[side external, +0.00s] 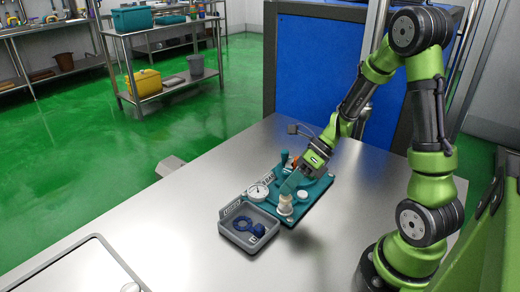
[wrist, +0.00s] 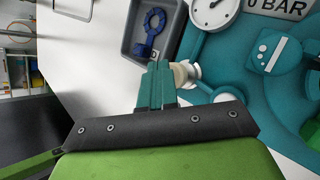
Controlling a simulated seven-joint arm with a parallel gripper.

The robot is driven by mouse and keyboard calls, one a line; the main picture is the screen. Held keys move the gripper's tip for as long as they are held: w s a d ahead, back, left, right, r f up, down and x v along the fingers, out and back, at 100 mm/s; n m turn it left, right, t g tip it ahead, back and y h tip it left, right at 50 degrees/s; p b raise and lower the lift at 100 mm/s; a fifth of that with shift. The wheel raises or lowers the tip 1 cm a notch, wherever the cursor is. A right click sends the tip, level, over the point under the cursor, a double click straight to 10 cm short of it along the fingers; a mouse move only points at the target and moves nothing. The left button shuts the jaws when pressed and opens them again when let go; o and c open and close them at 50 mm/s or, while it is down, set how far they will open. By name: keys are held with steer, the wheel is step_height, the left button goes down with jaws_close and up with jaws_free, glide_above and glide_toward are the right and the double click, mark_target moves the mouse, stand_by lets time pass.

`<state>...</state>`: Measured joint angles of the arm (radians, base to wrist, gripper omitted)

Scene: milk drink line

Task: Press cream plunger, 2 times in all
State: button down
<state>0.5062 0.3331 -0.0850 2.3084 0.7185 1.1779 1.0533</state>
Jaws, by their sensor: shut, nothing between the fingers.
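My gripper (side external: 289,187) is shut and empty, with its teal fingers pointing down over the teal station board (side external: 313,208). The cream plunger (side external: 285,200), a pale knob on a white base, stands at the board's front edge just below my fingertips. In the wrist view my closed fingertips (wrist: 158,70) lie just left of the cream plunger (wrist: 181,74) and overlap its edge. I cannot tell whether they touch it or how far down the knob is pressed.
A round gauge (side external: 258,192) sits left of the plunger. A grey tray (side external: 229,230) with a blue ring-shaped part (side external: 244,223) stands in front. A white round piece (side external: 302,195) is just right.

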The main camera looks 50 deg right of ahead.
steer(key=shift+f, duration=0.6)
stand_by(0.3)
stand_by(0.4)
steer(key=shift+r, duration=1.55)
steer(key=shift+r, duration=0.1)
steer(key=shift+r, duration=2.4)
step_height(320, 180, up, 4)
steer(key=shift+f, duration=0.1)
steer(key=shift+f, duration=0.1)
